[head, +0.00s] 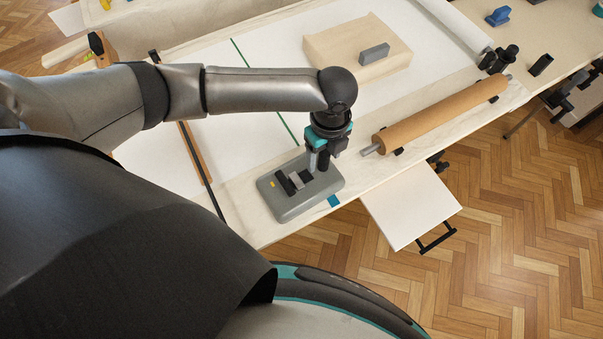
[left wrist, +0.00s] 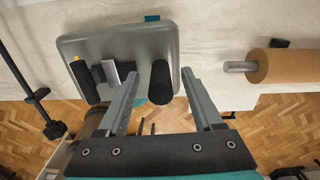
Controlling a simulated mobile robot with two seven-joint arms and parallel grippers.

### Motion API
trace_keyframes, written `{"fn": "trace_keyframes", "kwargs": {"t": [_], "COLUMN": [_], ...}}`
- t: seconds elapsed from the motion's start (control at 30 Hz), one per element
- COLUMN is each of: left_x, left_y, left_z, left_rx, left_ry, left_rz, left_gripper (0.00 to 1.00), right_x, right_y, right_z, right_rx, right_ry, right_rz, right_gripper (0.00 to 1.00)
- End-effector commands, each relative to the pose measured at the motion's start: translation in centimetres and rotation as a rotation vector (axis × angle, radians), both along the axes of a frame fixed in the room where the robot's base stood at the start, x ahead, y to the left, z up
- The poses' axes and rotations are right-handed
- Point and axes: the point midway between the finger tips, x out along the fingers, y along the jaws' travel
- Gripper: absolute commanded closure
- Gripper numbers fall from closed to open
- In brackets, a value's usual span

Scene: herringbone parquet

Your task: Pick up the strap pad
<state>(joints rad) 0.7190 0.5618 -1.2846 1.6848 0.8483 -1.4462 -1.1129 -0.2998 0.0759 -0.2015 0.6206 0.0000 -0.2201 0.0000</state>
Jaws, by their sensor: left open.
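A grey rounded slab with black fittings, which I take to be the strap pad (head: 285,207), lies flat at the near edge of the workbench. It carries black bars with a light grey piece between them and a small yellow mark. My left gripper (head: 321,158) points down over its right end. In the left wrist view, the slab (left wrist: 140,42) shows a dark rounded grip (left wrist: 160,84) standing between the two open fingers (left wrist: 163,75). I see a gap beside the grip, and I cannot tell how deep the fingers reach. My right gripper is not in view.
A cork-brown roller (head: 440,114) lies right of the slab. A wooden board (head: 330,42) with a grey block (head: 374,53) lies farther back on white sheet. A white panel (head: 408,202) juts out from the bench's front.

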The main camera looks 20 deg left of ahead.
Motion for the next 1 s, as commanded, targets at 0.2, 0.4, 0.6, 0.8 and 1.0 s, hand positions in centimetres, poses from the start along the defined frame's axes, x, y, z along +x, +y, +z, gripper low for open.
{"fn": "trace_keyframes", "kwargs": {"t": [0.2, 0.4, 0.6, 0.8, 1.0], "left_x": [0.0, 0.02, 0.01, 0.01, 0.02], "left_y": [-0.01, -0.01, 0.0, 0.0, 0.01], "left_z": [0.06, 0.08, 0.08, 0.09, 0.09], "left_rx": [0.0, 0.0, 0.0, 0.0, 0.0], "left_ry": [0.0, 0.0, 0.0, 0.0, 0.0], "left_rz": [0.0, 0.0, 0.0, 0.0, 0.0], "left_gripper": [0.47, 0.7, 0.92, 1.0, 1.0], "right_x": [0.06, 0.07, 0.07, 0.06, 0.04], "right_y": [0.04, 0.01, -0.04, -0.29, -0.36], "right_z": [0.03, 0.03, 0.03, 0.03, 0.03], "right_rx": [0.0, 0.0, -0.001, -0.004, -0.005], "right_ry": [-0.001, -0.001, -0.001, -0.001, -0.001], "right_rz": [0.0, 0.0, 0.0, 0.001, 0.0], "right_gripper": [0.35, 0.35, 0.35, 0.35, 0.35]}}
